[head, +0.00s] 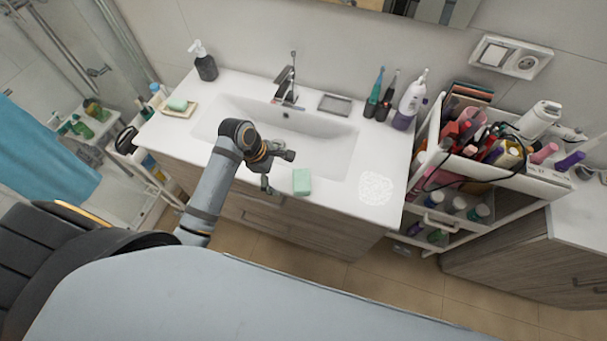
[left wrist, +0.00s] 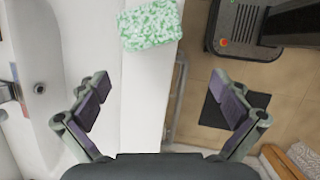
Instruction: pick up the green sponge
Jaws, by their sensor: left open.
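The green sponge (head: 301,181) is a pale green block lying on the white counter's front edge, in front of the basin. In the left wrist view the sponge (left wrist: 150,25) is speckled green and white, at the top, ahead of the fingertips and left of centre. My left gripper (head: 278,171) is just left of the sponge in the head view, with its fingers spread. In the left wrist view my left gripper (left wrist: 164,85) is wide open, with nothing between its fingers. My right gripper is not in view.
The basin (head: 325,160) and faucet (head: 286,82) lie behind the sponge. A white patterned round item (head: 376,188) is on the counter to the right. A soap dish (head: 179,112) sits at the left. A loaded cart (head: 525,185) stands at the right.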

